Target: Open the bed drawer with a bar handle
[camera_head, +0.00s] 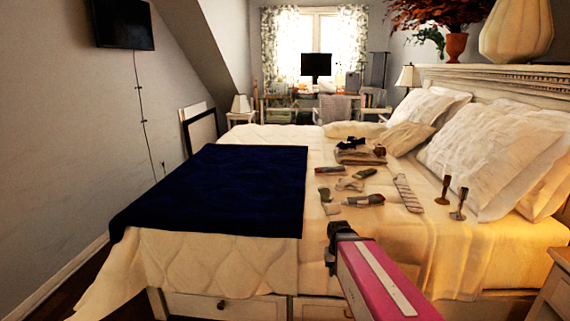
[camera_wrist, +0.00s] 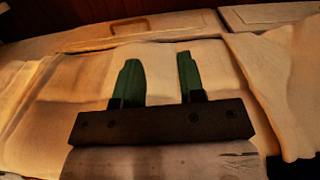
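The bed (camera_head: 200,250) has pale drawer fronts low along its near side. In the wrist view a dark bar handle (camera_wrist: 128,24) sits on a pale drawer front (camera_wrist: 185,22) at the top left. It lies beyond the fingertips and apart from them. My gripper (camera_head: 340,230) is above the near edge of the bed in the head view, with my pink arm behind it. In the wrist view my gripper (camera_wrist: 159,72) has two green fingers wide apart with nothing between them, over cream bedding. In the head view I cannot make out the bar handle.
A left drawer (camera_head: 250,307) has a round knob (camera_head: 221,304). Cream bedding (camera_head: 190,262) hangs just above the drawer fronts. A dark blue blanket (camera_head: 215,190) and several small clothes lie on the bed. A nightstand (camera_head: 550,290) stands at the lower right.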

